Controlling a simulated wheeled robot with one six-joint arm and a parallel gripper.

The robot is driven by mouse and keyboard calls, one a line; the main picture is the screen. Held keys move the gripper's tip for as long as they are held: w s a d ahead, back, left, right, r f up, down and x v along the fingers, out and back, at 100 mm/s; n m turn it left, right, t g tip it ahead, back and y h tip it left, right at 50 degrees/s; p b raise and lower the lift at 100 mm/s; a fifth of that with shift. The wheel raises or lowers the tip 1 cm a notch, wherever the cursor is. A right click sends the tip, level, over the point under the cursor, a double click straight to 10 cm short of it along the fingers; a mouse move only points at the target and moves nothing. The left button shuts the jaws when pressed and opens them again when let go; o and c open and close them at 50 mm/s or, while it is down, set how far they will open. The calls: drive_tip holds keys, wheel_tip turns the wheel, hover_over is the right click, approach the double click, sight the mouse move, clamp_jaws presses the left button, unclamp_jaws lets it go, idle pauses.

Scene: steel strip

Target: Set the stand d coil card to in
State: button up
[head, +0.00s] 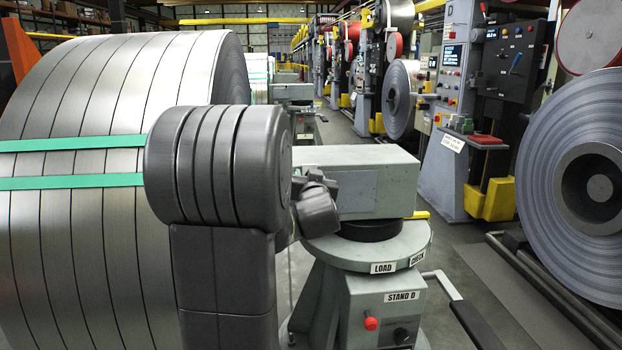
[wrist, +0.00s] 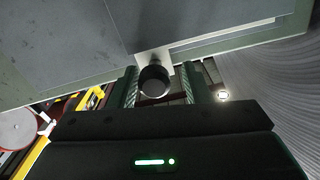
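Stand D (head: 383,300) is a grey pedestal with a "STAND D" label, a red button and a black knob. A pale box-shaped head (head: 350,165) sits on its round top. The knob is on a pale tab (wrist: 155,57) at the edge of a grey panel (wrist: 90,50). A gap shows right of the knob; left contact is unclear. No readable coil card marking shows.
A large strapped steel coil (head: 110,90) stands close on the left. "LOAD" (head: 383,268) and "CHECK" (head: 417,258) plates are on the stand's rim. A control cabinet (head: 452,110) and another coil (head: 575,240) stand on the right. Floor between is partly clear.

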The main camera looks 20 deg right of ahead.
drive_tip(key=shift+o, duration=0.2)
drive_tip(key=shift+s, duration=0.1)
drive_tip(key=p+v, duration=0.2)
drive_tip(key=v, duration=1.1)
drive_tip(key=shift+s, duration=0.3)
drive_tip(key=shift+w+a, duration=0.1)
drive_tip(key=b+x, duration=0.2)
drive_tip(key=x, duration=1.1)
drive_tip(key=shift+w+d, duration=0.25)
drive_tip(key=shift+w, duration=0.1)
drive_tip(key=shift+s+d, duration=0.15)
drive_tip(key=shift+d, duration=0.1)
